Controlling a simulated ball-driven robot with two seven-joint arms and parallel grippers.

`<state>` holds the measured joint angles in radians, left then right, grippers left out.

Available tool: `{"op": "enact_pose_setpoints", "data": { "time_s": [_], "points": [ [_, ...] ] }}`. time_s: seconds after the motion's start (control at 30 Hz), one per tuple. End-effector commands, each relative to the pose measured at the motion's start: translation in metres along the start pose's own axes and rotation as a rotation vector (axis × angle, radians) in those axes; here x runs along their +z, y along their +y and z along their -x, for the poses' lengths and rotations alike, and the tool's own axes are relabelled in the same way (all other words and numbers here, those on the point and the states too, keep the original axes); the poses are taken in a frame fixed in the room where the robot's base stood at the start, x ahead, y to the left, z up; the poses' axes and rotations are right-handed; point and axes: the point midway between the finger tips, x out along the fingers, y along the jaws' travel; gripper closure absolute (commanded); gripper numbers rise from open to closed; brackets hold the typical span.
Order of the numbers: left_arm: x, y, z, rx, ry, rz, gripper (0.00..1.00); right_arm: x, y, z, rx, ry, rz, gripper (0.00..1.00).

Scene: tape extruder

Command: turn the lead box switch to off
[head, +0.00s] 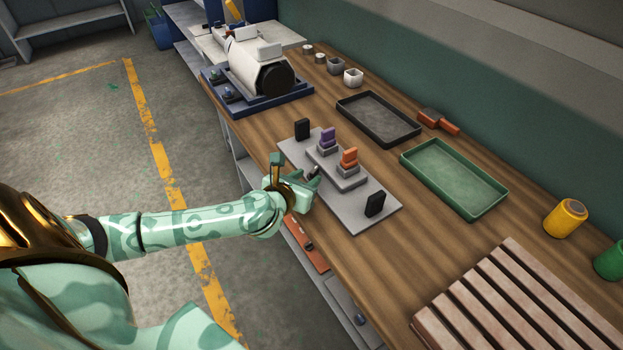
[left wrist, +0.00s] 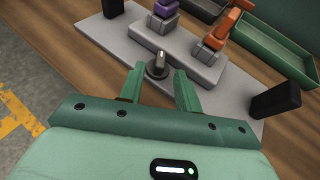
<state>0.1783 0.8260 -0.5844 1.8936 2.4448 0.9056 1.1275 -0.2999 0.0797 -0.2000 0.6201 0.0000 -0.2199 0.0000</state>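A light grey flat base (head: 350,216) lies on the bench and carries a purple clip (head: 327,139), an orange clip (head: 349,158) and two black upright blocks. A small dark rotary switch with a metal lever (head: 314,171) sits near its front edge. The switch shows more clearly in the left wrist view (left wrist: 158,66), its lever standing up. My left gripper (head: 298,172) is at the base's front edge. In the left wrist view its two green fingers (left wrist: 158,80) are apart, with the switch just beyond and between their tips. I cannot tell whether they touch it. My right gripper is not in view.
Behind the base are a black tray (head: 378,118) and a green tray (head: 455,178). A white machine (head: 256,66) stands at the far end. Wooden slats (head: 520,305) lie at the near end, with a yellow spool (head: 566,218) beyond them.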

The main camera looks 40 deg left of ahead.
Motion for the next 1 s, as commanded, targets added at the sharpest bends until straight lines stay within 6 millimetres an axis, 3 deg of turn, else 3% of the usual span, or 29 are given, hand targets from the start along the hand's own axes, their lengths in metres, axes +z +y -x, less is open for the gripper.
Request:
{"op": "enact_pose_setpoints", "data": {
  "time_s": [0.2,0.5,0.63,1.0],
  "points": [
    [-0.001,0.000,-0.022,0.000,0.000,-0.001,0.66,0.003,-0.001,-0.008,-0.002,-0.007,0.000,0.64],
    [0.001,0.000,-0.024,0.000,-0.001,-0.001,0.66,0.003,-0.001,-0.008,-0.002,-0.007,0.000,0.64],
    [0.001,0.000,-0.024,0.000,-0.001,-0.001,1.00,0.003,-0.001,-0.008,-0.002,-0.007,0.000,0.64],
    [0.001,-0.001,-0.023,0.027,0.000,0.013,1.00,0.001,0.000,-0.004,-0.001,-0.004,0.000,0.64]
  ]
}}
